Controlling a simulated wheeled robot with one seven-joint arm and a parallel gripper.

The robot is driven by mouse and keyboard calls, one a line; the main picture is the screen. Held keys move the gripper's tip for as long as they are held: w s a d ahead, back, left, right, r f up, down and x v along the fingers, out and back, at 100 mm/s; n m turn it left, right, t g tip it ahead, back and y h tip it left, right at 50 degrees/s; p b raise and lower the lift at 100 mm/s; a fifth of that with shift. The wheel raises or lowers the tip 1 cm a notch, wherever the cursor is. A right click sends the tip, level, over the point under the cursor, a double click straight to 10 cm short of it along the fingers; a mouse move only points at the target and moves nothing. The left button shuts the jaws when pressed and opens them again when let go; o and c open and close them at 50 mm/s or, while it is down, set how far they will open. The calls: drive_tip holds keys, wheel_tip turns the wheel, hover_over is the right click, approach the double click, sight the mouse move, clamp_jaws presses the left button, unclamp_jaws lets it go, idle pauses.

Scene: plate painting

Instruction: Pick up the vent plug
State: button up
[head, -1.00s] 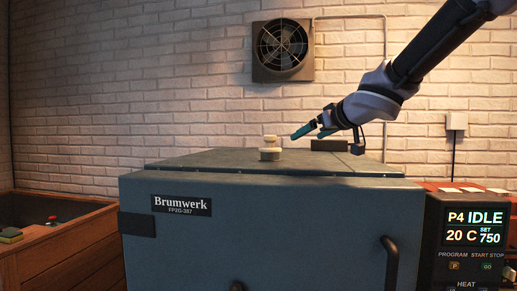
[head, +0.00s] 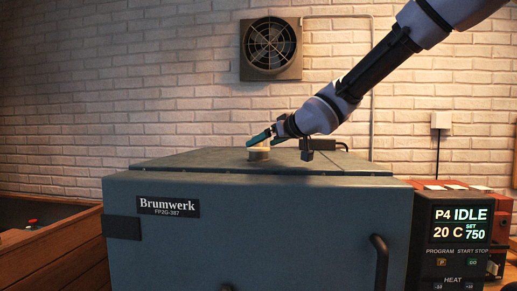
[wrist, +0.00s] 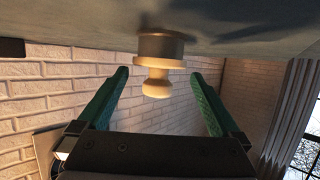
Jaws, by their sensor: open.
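The vent plug (wrist: 156,80) is a cream-coloured knob with a narrow neck and a wide base. It sits upright on top of the grey-blue kiln (head: 330,215), and its base (head: 258,155) shows in the head view just below my fingers. My gripper (head: 259,138) is at the plug, and its fingers hide the knob there. In the wrist view my gripper's two teal fingers (wrist: 160,98) stand wide apart, one on each side of the knob. There is a gap between each finger and the plug.
A control panel (head: 460,235) reading P4 IDLE stands at the right. A wooden bin (head: 60,250) is at the left, and a vent fan (head: 270,47) hangs on the brick wall.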

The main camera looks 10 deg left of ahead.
sight(259, 144)
drive_tip(key=shift+x, duration=1.85)
drive_tip(key=shift+w+r, duration=0.1)
drive_tip(key=shift+r, duration=0.1)
drive_tip(key=shift+c, duration=0.3)
drive_tip(key=c, duration=1.2)
drive_tip(key=shift+r, duration=0.1)
drive_tip(key=shift+c, duration=0.2)
